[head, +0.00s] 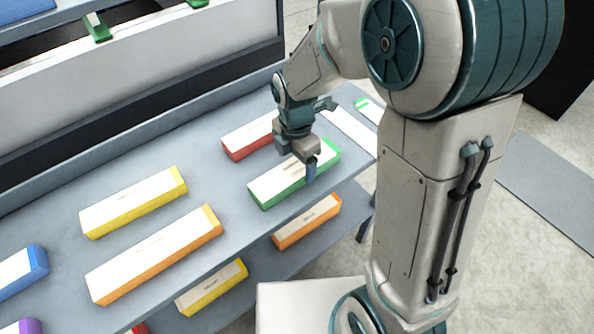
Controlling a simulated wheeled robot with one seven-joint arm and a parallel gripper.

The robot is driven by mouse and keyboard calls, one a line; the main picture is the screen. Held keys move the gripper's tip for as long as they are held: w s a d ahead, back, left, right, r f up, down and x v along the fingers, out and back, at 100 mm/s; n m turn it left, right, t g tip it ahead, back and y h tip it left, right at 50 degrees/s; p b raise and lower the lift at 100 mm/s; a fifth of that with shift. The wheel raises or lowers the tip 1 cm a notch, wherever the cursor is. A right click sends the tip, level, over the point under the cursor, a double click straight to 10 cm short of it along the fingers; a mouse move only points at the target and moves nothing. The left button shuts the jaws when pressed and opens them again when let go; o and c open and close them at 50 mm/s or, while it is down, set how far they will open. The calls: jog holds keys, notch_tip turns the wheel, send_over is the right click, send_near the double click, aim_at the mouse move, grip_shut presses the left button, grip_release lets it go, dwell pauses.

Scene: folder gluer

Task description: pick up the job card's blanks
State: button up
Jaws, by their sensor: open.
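Long stacks of blanks with white tops and coloured sides lie on the grey shelf. A green-sided stack (265,192) lies below my gripper (305,168), which is open. One finger shows in front of the stack's near side; the other is mostly hidden, and I cannot tell whether either touches. A red-sided stack (236,146) lies just behind, partly hidden by my arm. A white card (365,108) with a green mark lies at the shelf's right end; I cannot tell if it is the job card.
Yellow (130,206) and orange (155,258) stacks lie to the left on the upper shelf (215,190), with blue (22,272) at the far left. A lower shelf holds orange (307,222) and yellow (212,288) stacks. The machine's wall rises behind.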

aim_at(296, 167)
notch_tip(296, 167, down, 3)
jog(key=shift+f, duration=0.2)
jog(key=shift+c, duration=0.3)
jog(key=shift+w, duration=0.1)
jog(key=c, duration=1.3)
jog(key=shift+r, duration=0.1)
